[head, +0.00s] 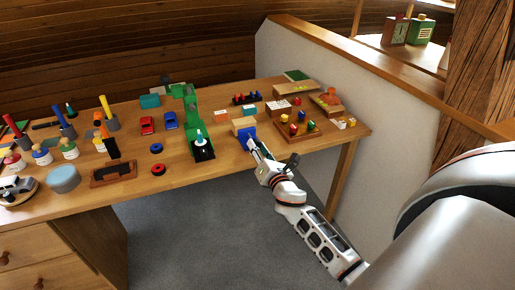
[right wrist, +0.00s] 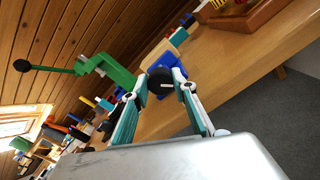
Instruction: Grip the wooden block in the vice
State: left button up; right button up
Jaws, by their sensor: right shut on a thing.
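The wooden block (head: 243,123) is pale and sits at the blue vice (head: 247,135) near the table's front edge. In the right wrist view the block (right wrist: 160,53) shows just beyond the blue vice (right wrist: 182,73). I cannot tell whether the vice jaws press on it. My right gripper (head: 252,146) is at the front of the vice. In the right wrist view its teal fingers (right wrist: 162,88) are shut on a round black knob (right wrist: 160,79) with a white mark, at the vice's front. My left gripper is not in view.
A green press (head: 192,105) stands left of the vice; it looms at left in the wrist view (right wrist: 110,70). A tray of coloured pieces (head: 297,127) lies to the right. Toy cars, paint pots and tools crowd the left of the wooden table (head: 212,168).

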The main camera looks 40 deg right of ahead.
jog(key=shift+m, duration=2)
